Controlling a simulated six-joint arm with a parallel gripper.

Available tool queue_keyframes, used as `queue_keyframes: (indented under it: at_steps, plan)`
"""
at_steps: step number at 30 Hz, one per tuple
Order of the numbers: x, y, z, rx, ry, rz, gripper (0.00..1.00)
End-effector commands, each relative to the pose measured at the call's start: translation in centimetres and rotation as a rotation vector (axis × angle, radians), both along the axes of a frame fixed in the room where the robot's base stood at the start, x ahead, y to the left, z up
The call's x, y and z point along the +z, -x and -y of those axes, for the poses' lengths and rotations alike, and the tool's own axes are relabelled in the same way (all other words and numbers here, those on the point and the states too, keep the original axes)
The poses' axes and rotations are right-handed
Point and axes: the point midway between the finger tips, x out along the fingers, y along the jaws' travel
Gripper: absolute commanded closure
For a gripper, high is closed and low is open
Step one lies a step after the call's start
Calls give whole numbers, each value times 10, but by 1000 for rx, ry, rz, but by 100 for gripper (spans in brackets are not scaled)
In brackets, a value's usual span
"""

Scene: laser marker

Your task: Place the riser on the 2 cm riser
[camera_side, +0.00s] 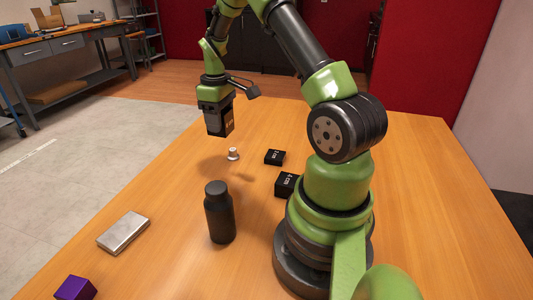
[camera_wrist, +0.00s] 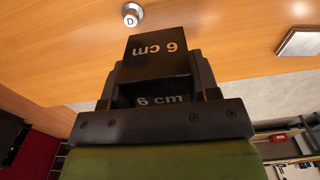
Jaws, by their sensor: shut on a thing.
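My gripper (camera_side: 214,108) is shut on a black block marked 6 cm, the riser (camera_side: 220,122), and holds it above the table, left of the small blocks. In the wrist view the same riser (camera_wrist: 158,55) sits between the two dark fingers, with its 6 cm lettering showing on two faces. A flat black block (camera_side: 275,157), which I take as the 2 cm riser though its lettering is too small to read surely, lies on the table right of the held riser. It is not seen in the wrist view.
A taller black block marked 4 cm (camera_side: 286,184) stands near my base. A small silver piece (camera_side: 233,154) lies below my gripper; its top shows a D in the wrist view (camera_wrist: 131,14).

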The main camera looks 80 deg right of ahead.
Motion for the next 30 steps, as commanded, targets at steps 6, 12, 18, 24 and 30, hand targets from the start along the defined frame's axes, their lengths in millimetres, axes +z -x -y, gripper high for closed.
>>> queue_keyframes:
  at_steps: [6,12,18,24,30]
  plan:
    - [10,80,49,18,2,2,89]
    - [13,121,63,42,2,3,89]
    - [-16,129,63,51,-4,-1,89]
    - [-43,128,63,50,-1,1,89]
    - [-70,128,63,52,-2,0,89]
